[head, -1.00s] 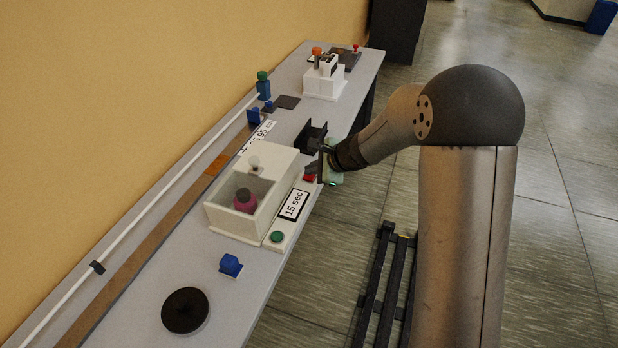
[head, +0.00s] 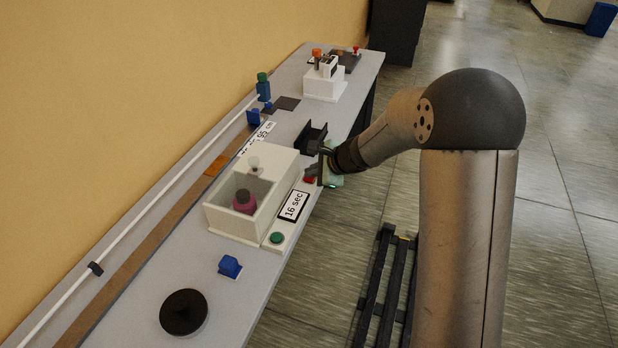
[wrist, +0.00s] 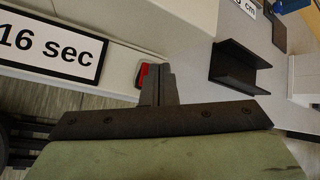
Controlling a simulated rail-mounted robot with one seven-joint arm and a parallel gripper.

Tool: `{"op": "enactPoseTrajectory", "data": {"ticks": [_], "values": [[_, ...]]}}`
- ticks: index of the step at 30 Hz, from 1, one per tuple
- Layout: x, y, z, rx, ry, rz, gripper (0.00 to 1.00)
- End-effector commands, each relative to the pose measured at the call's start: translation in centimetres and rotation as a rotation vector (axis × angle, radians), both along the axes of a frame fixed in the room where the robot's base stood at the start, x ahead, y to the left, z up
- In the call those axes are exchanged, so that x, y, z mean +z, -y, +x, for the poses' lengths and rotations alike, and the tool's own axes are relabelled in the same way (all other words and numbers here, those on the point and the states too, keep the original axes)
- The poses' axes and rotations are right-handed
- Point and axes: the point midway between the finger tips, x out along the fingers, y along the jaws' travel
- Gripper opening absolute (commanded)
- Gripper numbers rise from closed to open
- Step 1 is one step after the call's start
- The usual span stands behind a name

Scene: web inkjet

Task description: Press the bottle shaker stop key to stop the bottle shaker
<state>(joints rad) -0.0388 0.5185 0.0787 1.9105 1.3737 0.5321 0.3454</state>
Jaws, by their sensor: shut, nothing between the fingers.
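The bottle shaker (head: 228,222) is a white open-topped box on the bench, with a magenta bottle (head: 244,202) inside. The red stop key (head: 309,180) is at the far end of its front strip; the green key (head: 277,237) is at the near end. The display between them (head: 293,205) reads "16 sec". My gripper (head: 312,171) is shut and empty beside the red key. In the wrist view, the shut fingers (wrist: 158,72) partly cover the red key (wrist: 143,76). I cannot tell whether they touch it.
A black bracket (head: 312,138) stands just beyond the shaker, close to my gripper; it also shows in the wrist view (wrist: 238,68). A white device (head: 324,82) stands at the far end. A blue block (head: 230,266) and a black disc (head: 183,312) lie nearer.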

Motion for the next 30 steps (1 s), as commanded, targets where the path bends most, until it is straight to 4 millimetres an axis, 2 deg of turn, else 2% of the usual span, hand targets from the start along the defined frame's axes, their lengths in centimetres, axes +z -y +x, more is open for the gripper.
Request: {"op": "enactPoseTrajectory", "data": {"ticks": [14,24,30], "values": [[-0.2,0.0,0.0,0.0,-0.001,-0.001,0.0],[1.4,0.0,0.0,0.001,0.0,-0.001,0.0],[1.4,0.0,0.0,0.001,0.0,-0.001,0.0]]}}
